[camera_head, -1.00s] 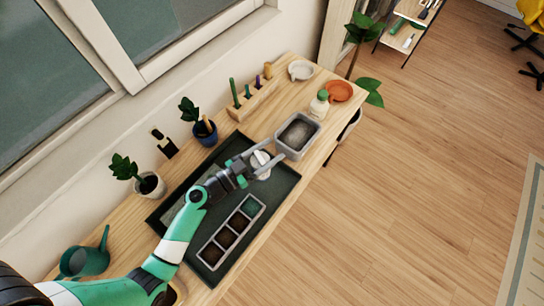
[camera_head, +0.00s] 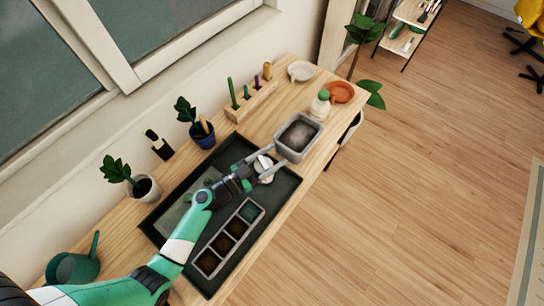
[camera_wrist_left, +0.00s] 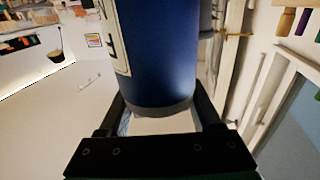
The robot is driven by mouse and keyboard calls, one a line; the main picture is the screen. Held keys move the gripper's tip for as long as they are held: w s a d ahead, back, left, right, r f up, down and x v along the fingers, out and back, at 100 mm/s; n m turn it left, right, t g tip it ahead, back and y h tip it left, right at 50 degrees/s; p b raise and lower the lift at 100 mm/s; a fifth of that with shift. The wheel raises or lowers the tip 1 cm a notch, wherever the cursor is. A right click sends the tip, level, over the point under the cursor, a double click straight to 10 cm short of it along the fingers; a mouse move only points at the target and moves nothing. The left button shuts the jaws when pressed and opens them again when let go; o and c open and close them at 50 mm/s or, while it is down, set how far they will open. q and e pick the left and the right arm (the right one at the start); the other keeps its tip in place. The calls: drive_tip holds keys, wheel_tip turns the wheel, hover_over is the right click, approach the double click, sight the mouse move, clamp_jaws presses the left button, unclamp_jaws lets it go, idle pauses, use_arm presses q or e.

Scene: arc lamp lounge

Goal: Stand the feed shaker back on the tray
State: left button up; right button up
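My left gripper (camera_head: 278,155) is over the right part of the dark tray (camera_head: 291,184), near the tray's back right edge. Its fingers lie on both sides of the feed shaker (camera_head: 264,170), whose pale end shows in the head view. In the left wrist view the shaker (camera_wrist_left: 160,55) is a large blue cylinder with a white label and a grey rim, filling the gap of the left gripper (camera_wrist_left: 160,112). Both fingers seem to touch its sides. I cannot tell whether its base touches the tray. My right gripper is not in view.
A grey soil bin (camera_head: 297,137) stands just past the fingertips. A green-capped bottle (camera_head: 320,104) and an orange saucer (camera_head: 341,92) are beyond it. A seedling tray (camera_head: 228,240) lies on the dark tray. Potted plants (camera_head: 202,132) and a peg rack (camera_head: 251,100) line the wall side.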

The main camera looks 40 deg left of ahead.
sight(261, 164)
use_arm(q)
drive_tip(key=o, duration=0.3)
drive_tip(key=shift+r, duration=0.1)
drive_tip(key=shift+s+r+p, duration=0.15)
drive_tip(key=shift+p, duration=0.15)
drive_tip(key=s, duration=0.2)
drive_tip(key=s+a, duration=0.1)
drive_tip(key=s, duration=0.2)
drive_tip(key=shift+s, duration=0.1)
